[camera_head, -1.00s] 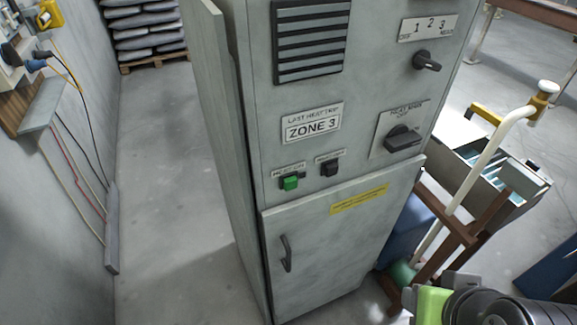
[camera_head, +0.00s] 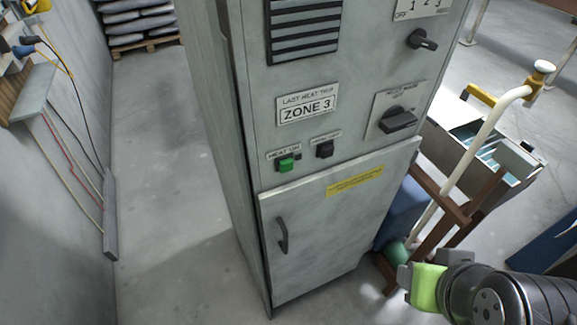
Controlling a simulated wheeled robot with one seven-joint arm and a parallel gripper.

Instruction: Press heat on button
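The green heat on button (camera_head: 286,164) sits on the front of a tall grey cabinet (camera_head: 240,120), under a small label that reads HEAT ON. A black button (camera_head: 324,149) sits to its right under its own small label. My arm, with a bright green part and dark grey joints, shows at the lower right, well to the right of and below the button and apart from the cabinet front.
The cabinet carries a ZONE 3 sign (camera_head: 307,105), a black rotary switch (camera_head: 398,119), a smaller selector knob (camera_head: 422,40) and a lower door with a handle (camera_head: 282,236). A brown wooden frame (camera_head: 440,208) and white pipe (camera_head: 480,140) stand right. Floor left is clear.

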